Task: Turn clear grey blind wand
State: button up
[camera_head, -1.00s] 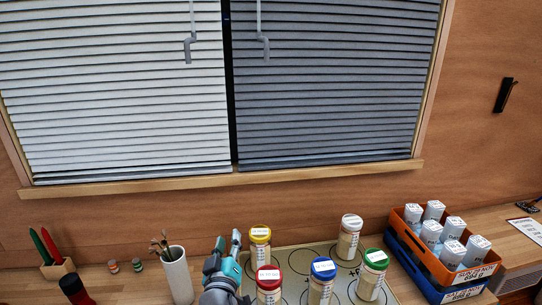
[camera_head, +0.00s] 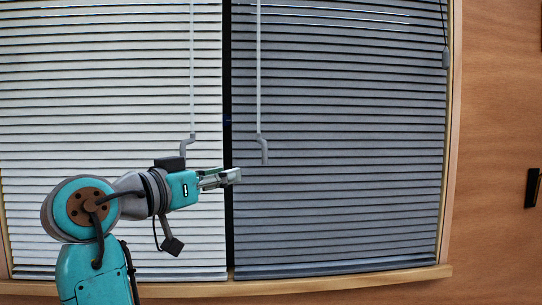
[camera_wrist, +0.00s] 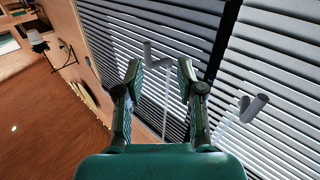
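The grey blind's wand (camera_head: 259,80) is a thin pale rod that hangs at the left side of the grey blind (camera_head: 345,150), with a bent crank end (camera_head: 264,150). My gripper (camera_head: 236,176) points right, its tip just left of and below that crank in the picture. In the wrist view my gripper (camera_wrist: 160,66) is open and empty. The grey wand's bent end (camera_wrist: 152,56) shows in the gap between the fingertips, seemingly beyond them; I cannot tell the exact distance.
A similar wand (camera_head: 191,80) hangs on the white blind (camera_head: 100,110), close above my wrist; its end also shows right of my fingers in the wrist view (camera_wrist: 252,107). A wooden sill (camera_head: 345,284) runs below. A dark wall fixture (camera_head: 533,188) is at far right.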

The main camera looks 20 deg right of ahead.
aim_at(263, 155)
jog(key=shift+m+g, duration=0.4)
jog(key=shift+m, duration=0.2)
jog(key=w+d+r, duration=0.1)
jog(key=d, duration=0.2)
jog(key=w+d+r, duration=0.1)
jog(key=d, duration=0.2)
jog(key=w+d+r, duration=0.1)
jog(key=w+d, duration=0.1)
jog(key=d, duration=0.2)
jog(key=shift+r, duration=0.1)
grip_shut()
